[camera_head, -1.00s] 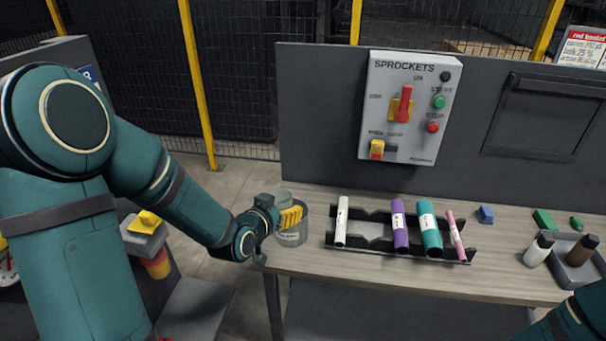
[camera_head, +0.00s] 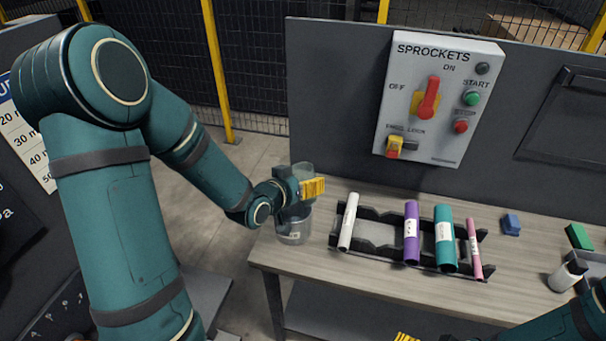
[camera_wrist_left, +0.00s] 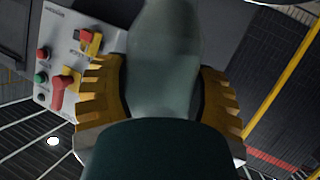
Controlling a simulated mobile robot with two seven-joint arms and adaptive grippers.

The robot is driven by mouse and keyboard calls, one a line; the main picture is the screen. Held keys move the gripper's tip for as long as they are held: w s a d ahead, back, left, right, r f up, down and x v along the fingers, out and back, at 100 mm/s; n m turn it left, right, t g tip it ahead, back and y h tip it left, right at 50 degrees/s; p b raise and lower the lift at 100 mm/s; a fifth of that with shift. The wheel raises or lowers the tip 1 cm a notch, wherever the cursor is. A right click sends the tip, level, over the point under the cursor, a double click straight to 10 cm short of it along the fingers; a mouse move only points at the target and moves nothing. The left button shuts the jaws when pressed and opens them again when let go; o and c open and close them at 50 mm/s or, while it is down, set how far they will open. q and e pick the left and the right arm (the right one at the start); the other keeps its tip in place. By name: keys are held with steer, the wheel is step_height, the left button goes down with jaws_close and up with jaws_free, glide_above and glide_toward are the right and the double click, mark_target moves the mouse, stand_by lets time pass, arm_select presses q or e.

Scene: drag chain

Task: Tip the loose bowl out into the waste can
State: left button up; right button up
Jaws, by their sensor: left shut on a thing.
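My left gripper (camera_head: 313,188) with yellow finger pads is shut on a translucent grey-green bowl (camera_head: 303,170). In the left wrist view the bowl (camera_wrist_left: 165,65) sits between the two pads, its lower part hidden by the dark gripper body. The gripper and bowl are above the grey, labelled waste can (camera_head: 293,230), which stands at the left end of the table. The gripper partly covers the can's top. I cannot tell the bowl's exact tilt or its contents. A sliver of yellow from my right gripper (camera_head: 405,338) shows at the bottom edge.
A black rack (camera_head: 380,248) with white, purple, teal and pink tubes stands right of the can. A panel marked SPROCKETS (camera_head: 437,105) is on the grey back wall.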

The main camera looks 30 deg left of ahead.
arm_select(q)
steer(key=f+n+h, duration=0.1)
steer(key=n+p, duration=0.1)
steer(key=shift+d+f+n+h+p, duration=0.3)
steer(key=shift+f+h, duration=0.05)
steer(key=shift+h, duration=0.05)
steer(key=shift+d+f+n+t+h, duration=0.25)
steer(key=shift+f+n+t+h, duration=0.15)
steer(key=shift+f+n+h, duration=0.25)
steer(key=shift+r+n+h+p, duration=0.1)
steer(key=shift+n+h+p, duration=0.15)
steer(key=shift+n+p, duration=0.6)
steer(key=shift+a+n+t+h+p, duration=0.2)
steer(key=shift+n+t+h+p, duration=0.15)
steer(key=shift+n, duration=0.55)
steer(key=shift+a+n+t+h, duration=0.1)
steer(key=shift+n+t+h, duration=0.4)
steer(key=shift+n, duration=0.6)
steer(key=n, duration=0.1)
steer(key=a+n+t, duration=0.1)
steer(key=n, duration=0.1)
steer(key=n+t, duration=0.1)
steer(key=n, duration=0.1)
steer(key=a+n, duration=0.1)
steer(key=n, duration=0.1)
steer(key=shift+a+r+t+h, duration=0.1)
steer(key=shift+r+t+h, duration=0.15)
steer(key=shift+t, duration=0.1)
